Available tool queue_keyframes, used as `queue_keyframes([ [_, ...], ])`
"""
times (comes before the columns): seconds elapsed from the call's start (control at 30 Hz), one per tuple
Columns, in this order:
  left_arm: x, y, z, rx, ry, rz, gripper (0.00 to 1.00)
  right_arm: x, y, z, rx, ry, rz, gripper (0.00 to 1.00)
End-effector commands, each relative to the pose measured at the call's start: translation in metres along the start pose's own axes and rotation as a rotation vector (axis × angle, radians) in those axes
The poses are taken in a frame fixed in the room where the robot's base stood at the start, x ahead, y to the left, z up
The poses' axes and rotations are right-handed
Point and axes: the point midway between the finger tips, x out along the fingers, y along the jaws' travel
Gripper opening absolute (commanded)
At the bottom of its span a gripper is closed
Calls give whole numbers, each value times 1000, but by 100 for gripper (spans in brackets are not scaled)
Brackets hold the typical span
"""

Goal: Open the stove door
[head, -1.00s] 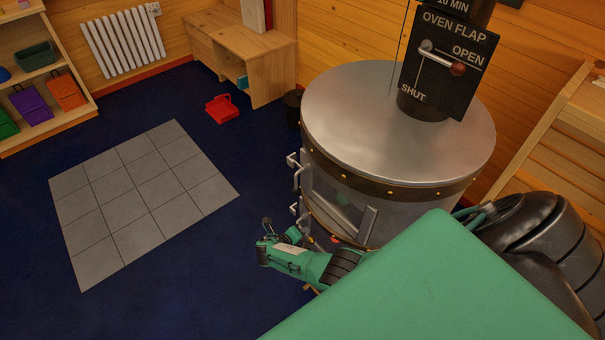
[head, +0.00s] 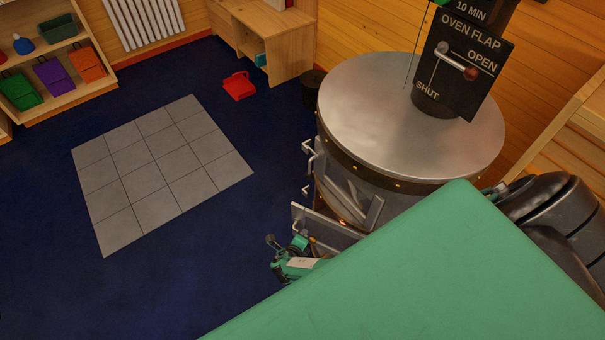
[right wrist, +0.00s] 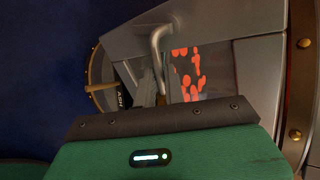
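The round metal stove (head: 410,120) stands at centre right in the head view. A low grey door (head: 325,228) sticks out from its left front, partly open. A windowed panel and bracket-like handles show above it. My right gripper (head: 285,243) is at the low door's outer end, its grip partly hidden by my green arm. In the right wrist view a bent metal handle (right wrist: 158,45) runs down between my right fingers (right wrist: 159,90), which look closed around it. Orange embers (right wrist: 187,72) glow just right of the handle. My left gripper is not in view.
An oven flap lever plate (head: 465,65) is on the stovepipe. Grey floor tiles (head: 160,170) and open blue floor lie left of the stove. A red dustpan-like item (head: 239,87), a dark bin (head: 312,85) and a wooden desk (head: 265,40) stand behind.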

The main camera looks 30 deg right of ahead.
Motion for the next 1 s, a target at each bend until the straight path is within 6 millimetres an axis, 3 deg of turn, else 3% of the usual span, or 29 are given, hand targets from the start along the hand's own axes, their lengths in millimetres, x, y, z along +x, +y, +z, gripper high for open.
queue_keyframes([
  [0.03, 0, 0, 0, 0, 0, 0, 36, 0, 0, 0, 0, 0, -1, 21],
  [0.1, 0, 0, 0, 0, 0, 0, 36, 0, 0, 0, 0, 0, 0, 31],
  [0.47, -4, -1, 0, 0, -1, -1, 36, -6, -1, 0, 0, 0, 1, 31],
  [0.73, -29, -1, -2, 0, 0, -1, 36, -59, -3, 0, 1, 0, 4, 31],
  [1.0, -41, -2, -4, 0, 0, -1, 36, -112, -1, 0, 2, 0, 2, 31],
])
